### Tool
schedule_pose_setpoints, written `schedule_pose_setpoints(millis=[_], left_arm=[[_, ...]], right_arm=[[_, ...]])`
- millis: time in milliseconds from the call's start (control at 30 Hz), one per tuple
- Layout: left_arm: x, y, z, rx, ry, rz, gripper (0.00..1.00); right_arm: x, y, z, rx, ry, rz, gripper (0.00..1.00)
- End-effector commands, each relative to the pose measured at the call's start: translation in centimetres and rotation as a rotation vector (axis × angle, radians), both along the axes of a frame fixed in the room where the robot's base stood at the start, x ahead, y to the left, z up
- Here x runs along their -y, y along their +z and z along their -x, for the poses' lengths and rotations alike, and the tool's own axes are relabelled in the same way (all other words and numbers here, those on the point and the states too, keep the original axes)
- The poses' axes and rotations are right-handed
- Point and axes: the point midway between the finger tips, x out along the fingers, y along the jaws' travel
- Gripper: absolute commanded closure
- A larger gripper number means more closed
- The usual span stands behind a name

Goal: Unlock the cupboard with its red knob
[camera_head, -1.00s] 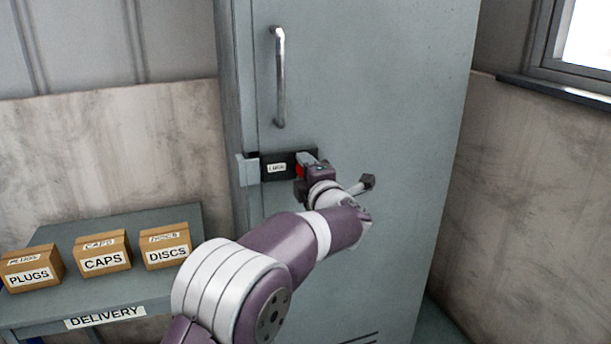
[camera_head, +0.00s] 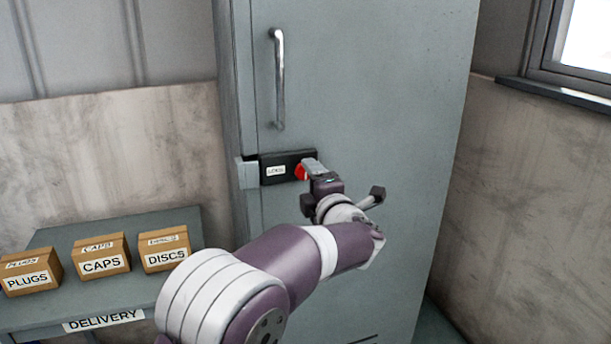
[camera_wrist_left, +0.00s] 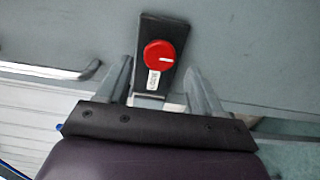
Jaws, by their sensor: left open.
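The grey cupboard (camera_head: 370,90) stands upright with its door shut. A black lock plate (camera_head: 288,167) with a white label sits on the door near its left edge. The red knob (camera_head: 301,172) is on the plate's right part, partly hidden by a finger in the head view. In the left wrist view the round red knob (camera_wrist_left: 159,54) shows whole, with a white mark on its face. My left gripper (camera_head: 312,168) is open in front of the lock. In the wrist view its two fingers (camera_wrist_left: 158,85) stand apart, with the knob beyond and between them, not gripped. My right gripper is not in view.
A vertical metal handle (camera_head: 278,78) is on the door above the lock. A grey table (camera_head: 40,310) labelled DELIVERY stands at the left, with boxes marked PLUGS (camera_head: 28,273), CAPS (camera_head: 101,256) and DISCS (camera_head: 163,250). A window (camera_head: 585,50) is at the right.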

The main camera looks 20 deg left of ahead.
Motion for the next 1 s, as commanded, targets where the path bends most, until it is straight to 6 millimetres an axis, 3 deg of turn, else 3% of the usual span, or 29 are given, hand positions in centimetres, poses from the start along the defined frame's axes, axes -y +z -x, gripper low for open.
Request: schedule_pose_setpoints(millis=[200,333,733,800,867,900,967,1000], left_arm=[[3.3,0.0,4.8,-0.001,-0.005,0.001,0.34],[4.5,0.0,6.5,0.000,-0.003,0.000,0.34],[4.8,-0.1,7.1,-0.007,-0.001,-0.006,0.34],[6.0,-0.6,6.4,-0.052,-0.067,-0.035,0.34],[8.5,-2.1,5.4,-0.137,-0.218,-0.124,0.34],[11.0,-3.7,5.2,-0.220,-0.368,-0.226,0.34],[14.4,-7.8,6.2,-0.397,-0.645,-0.437,0.34],[15.4,-11.3,7.9,-0.536,-0.826,-0.588,0.34]], right_arm=[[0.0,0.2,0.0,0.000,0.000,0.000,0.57],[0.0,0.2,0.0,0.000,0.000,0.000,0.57],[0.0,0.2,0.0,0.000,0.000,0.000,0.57],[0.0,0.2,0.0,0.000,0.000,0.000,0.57],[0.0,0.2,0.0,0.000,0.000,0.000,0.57],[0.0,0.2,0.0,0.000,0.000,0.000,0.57],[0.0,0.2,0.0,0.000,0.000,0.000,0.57],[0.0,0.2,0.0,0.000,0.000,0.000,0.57]])
